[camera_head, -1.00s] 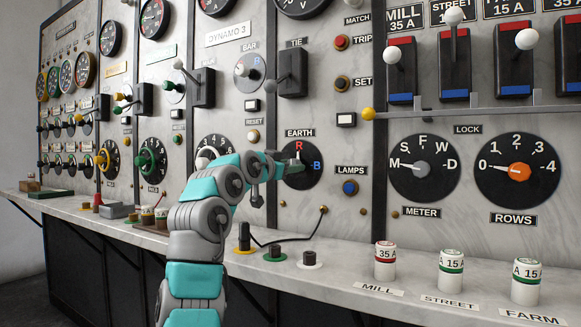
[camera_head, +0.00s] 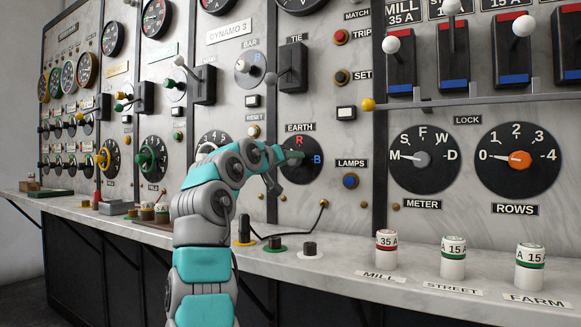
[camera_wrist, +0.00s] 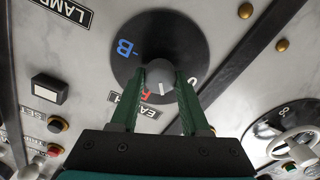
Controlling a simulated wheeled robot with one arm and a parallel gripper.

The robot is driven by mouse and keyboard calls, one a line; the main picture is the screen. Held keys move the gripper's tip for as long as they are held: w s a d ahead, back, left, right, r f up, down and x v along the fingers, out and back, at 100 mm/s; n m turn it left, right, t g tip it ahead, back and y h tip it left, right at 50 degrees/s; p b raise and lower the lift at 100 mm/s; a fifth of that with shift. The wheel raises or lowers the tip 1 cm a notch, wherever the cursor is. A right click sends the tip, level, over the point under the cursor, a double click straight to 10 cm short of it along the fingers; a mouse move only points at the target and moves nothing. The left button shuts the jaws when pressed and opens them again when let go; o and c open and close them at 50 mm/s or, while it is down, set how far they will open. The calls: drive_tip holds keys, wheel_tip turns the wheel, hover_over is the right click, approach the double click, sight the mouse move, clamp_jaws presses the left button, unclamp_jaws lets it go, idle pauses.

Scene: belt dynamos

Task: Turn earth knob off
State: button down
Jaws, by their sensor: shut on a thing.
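The earth knob (camera_wrist: 161,73) is a small grey knob with a white pointer line, in the middle of a round black dial (camera_wrist: 131,35). In the wrist view the line points toward the bottom, close to a red R that is partly hidden by a finger. A blue B sits left, and a white mark shows partly at the right. My gripper (camera_wrist: 163,84) has its two green fingers shut on the knob's sides. In the head view the earth dial (camera_head: 303,176) is under the EARTH label, and my gripper (camera_head: 292,155) reaches it from the left, hiding the knob.
The meter dial (camera_head: 423,175) and rows dial (camera_head: 516,178) are to the right. A blue lamps button (camera_head: 350,181) is close beside the earth dial. The shelf (camera_head: 330,268) below holds fuses (camera_head: 386,250) and a cable plug (camera_head: 244,230).

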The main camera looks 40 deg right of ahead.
drive_tip(key=shift+f+n+b, duration=0.2)
drive_tip(key=shift+n+b, duration=0.35)
drive_tip(key=shift+n, duration=0.35)
drive_tip(key=shift+r+n+b, duration=0.15)
drive_tip(key=shift+n+b, duration=0.15)
drive_tip(key=shift+n, duration=1.2)
drive_tip(key=shift+s+d+n, duration=0.1)
drive_tip(key=shift+d+n, duration=0.05)
drive_tip(key=shift+n, duration=0.65)
drive_tip(key=shift+n+p, duration=0.3)
drive_tip(key=shift+n, duration=0.5)
drive_tip(key=shift+n+p, duration=0.6)
drive_tip(key=shift+n, duration=0.4)
